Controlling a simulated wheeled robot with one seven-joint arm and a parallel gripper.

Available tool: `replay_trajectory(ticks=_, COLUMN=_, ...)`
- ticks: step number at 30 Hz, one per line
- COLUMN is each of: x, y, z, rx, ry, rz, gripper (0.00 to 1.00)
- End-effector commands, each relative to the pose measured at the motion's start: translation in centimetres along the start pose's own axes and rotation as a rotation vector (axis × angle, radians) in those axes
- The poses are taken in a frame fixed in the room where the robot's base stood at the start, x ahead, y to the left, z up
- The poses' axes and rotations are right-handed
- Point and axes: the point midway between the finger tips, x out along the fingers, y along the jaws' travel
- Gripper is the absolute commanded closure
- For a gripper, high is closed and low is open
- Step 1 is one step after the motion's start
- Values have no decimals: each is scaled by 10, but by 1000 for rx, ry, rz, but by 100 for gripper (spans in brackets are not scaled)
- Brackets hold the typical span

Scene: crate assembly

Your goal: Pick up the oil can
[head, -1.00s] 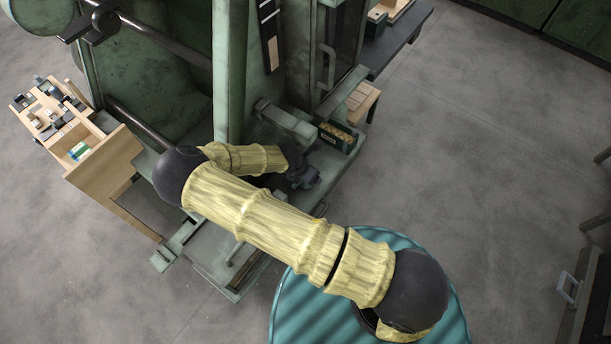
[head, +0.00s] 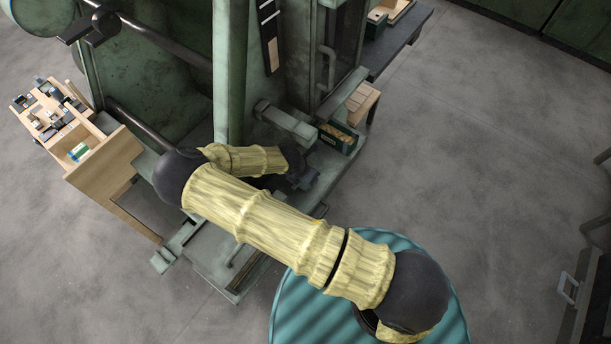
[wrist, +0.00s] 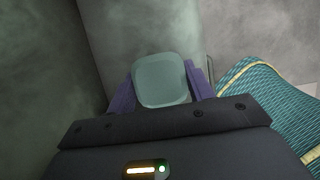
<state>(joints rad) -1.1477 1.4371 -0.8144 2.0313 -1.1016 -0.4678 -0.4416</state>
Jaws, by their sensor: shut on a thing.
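My gripper (wrist: 160,88) has purple fingers on both sides of a grey-green thing with a rounded square face, which I take for the oil can (wrist: 162,80). The fingers are shut on it. Only this near face shows; the rest of its body is hidden. In the head view my gripper (head: 304,179) is low in front of the green machine, beyond my yellow arm. The oil can cannot be made out there.
The large green machine (head: 230,70) stands close behind the gripper. A small green bin (head: 340,138) sits on its base to the right. A wooden bench (head: 105,165) with small parts is at the left. Open floor (head: 470,150) lies to the right.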

Motion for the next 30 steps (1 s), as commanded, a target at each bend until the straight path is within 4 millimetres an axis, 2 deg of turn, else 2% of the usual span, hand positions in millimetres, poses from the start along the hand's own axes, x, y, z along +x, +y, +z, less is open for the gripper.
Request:
replay_trajectory(ticks=8, x=-9, y=1, z=4, rx=2, ry=0, rz=2, gripper=71)
replay_trajectory(ticks=16, x=-35, y=0, z=14, rx=3, ry=1, rz=4, gripper=71)
replay_trajectory(ticks=18, x=-32, y=-14, z=4, rx=0, ry=1, rz=-3, gripper=71)
replay_trajectory(ticks=30, x=-48, y=-80, z=-33, rx=-1, ry=0, rz=-2, gripper=71)
